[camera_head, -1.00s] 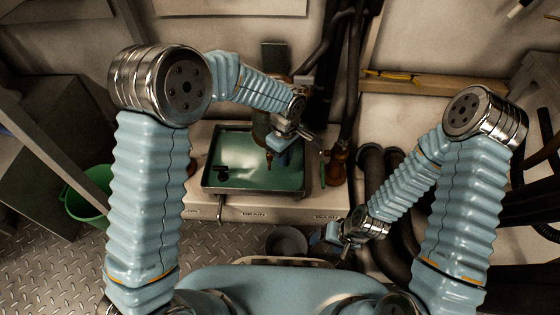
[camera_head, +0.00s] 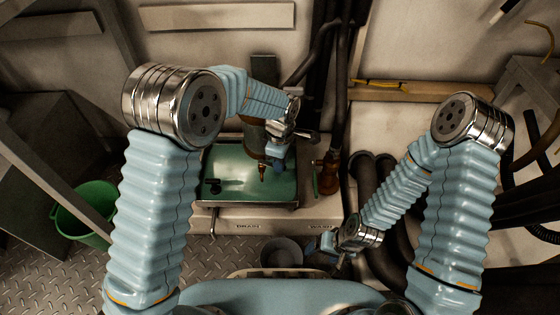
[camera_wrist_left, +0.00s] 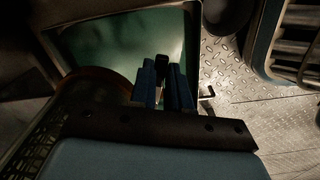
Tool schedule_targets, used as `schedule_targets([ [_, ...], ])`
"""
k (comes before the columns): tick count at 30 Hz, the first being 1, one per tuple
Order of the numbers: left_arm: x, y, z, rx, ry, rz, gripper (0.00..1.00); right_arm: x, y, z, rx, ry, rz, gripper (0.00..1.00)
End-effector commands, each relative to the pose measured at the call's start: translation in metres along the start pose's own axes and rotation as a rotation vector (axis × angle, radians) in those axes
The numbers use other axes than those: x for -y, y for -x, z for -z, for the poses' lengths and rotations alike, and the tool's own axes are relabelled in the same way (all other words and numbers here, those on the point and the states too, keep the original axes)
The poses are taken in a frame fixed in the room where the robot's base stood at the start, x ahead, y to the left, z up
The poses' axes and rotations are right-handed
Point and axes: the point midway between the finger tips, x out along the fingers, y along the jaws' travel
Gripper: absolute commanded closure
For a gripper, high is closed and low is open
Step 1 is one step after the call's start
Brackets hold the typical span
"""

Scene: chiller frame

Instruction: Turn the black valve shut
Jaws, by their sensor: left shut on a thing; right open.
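My right gripper (camera_head: 328,246) is open and empty, low in front of the ledge and right of a grey bucket.
The tray (camera_head: 250,205) sits on a pale ledge marked DRAIN. A copper-coloured fitting with a green handle (camera_head: 328,180) stands right of it, near dark vertical pipes (camera_head: 340,110). A green bucket (camera_head: 88,212) is on the left floor. Thick black hoses (camera_head: 372,180) run behind my right arm.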

Motion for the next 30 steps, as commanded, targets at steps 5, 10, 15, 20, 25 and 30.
schedule_targets([
  [5,-0.001,0.001,0.0,0.0,-0.002,-0.004,0.8,0.0,0.0,0.0,0.0,0.0,0.0,0.25],
  [10,-0.001,0.001,0.0,0.0,-0.002,-0.002,0.58,0.0,0.0,0.0,0.0,0.0,0.0,0.25],
  [15,0.0,0.0,0.0,0.0,-0.002,-0.001,0.58,0.0,0.0,0.0,0.0,0.0,0.0,0.25],
  [20,-0.001,0.006,0.0,0.0,-0.002,-0.002,0.58,0.001,0.002,0.0,0.0,0.0,0.0,0.25],
  [25,-0.001,0.036,-0.001,0.001,-0.002,-0.005,0.58,0.003,0.008,0.0,0.0,0.0,-0.001,0.25],
  [30,-0.001,0.08,0.0,0.0,-0.001,-0.006,0.58,0.005,0.017,0.001,-0.003,-0.001,-0.003,0.25],
])
